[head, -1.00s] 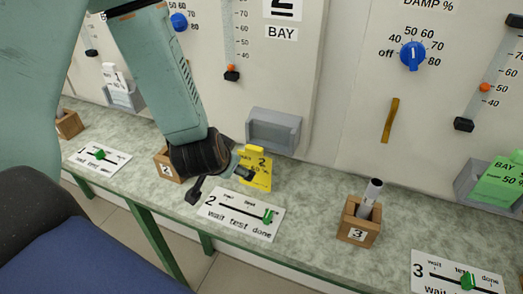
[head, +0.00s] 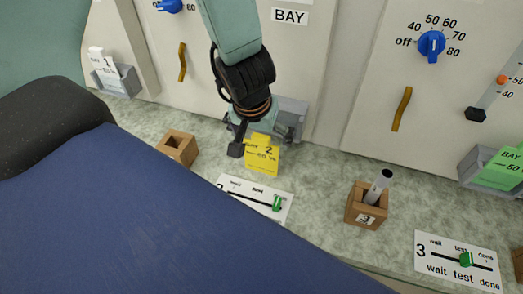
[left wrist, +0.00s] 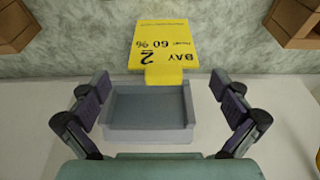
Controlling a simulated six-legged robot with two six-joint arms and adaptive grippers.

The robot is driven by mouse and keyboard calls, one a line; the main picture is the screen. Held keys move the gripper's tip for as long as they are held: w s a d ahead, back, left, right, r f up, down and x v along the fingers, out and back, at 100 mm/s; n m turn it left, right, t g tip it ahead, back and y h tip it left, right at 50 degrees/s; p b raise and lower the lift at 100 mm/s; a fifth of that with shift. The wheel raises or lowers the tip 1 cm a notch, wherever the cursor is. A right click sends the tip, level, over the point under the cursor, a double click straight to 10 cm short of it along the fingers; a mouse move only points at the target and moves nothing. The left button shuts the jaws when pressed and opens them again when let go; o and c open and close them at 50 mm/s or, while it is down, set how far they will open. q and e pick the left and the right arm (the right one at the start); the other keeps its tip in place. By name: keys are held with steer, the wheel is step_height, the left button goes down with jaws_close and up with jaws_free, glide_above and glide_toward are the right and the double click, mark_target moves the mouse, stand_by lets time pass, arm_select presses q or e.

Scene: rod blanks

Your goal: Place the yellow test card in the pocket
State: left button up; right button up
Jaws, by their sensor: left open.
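The yellow test card (head: 262,160), marked bay 2, rests on the counter in front of the grey pocket (head: 295,108) on the bay 2 panel. In the left wrist view the card (left wrist: 163,45) lies beyond the pocket (left wrist: 148,110), its narrow tab toward the pocket. The pocket looks empty there. My left gripper (head: 262,138) is open and empty, above the card's tab end and in front of the pocket, hiding part of the pocket in the head view. Its fingers (left wrist: 165,106) stand wide apart on either side of the pocket's image. My right gripper is not in view.
A wooden block (head: 177,148) stands left of the card. Another block (head: 366,206) holding a grey rod stands right. A white slider plate (head: 254,197) lies just in front of the card. A green card (head: 500,168) sits in the right-hand pocket.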

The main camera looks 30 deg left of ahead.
mark_target(261, 145)
arm_select(q)
steer(key=shift+b+x, duration=0.3)
steer(key=shift+x, duration=0.6)
steer(key=f, duration=0.1)
steer(key=w+a+f+b, duration=0.1)
steer(key=w+f, duration=0.1)
steer(key=f, duration=0.1)
steer(key=shift+a+b, duration=0.15)
steer(key=shift+b, duration=0.25)
steer(key=shift+w+f, duration=0.1)
steer(key=shift+f, duration=0.05)
steer(key=shift+d, duration=0.2)
steer(key=shift+d+r, duration=0.1)
steer(key=shift+r, duration=0.1)
steer(key=shift+c, duration=0.6)
steer(key=shift+a, duration=0.25)
steer(key=c, duration=0.3)
steer(key=shift+f, duration=0.1)
steer(key=shift+c, duration=0.8)
steer(key=shift+d, duration=0.2)
steer(key=c, duration=0.4)
steer(key=shift+c, duration=0.7)
steer(key=shift+a, duration=0.15)
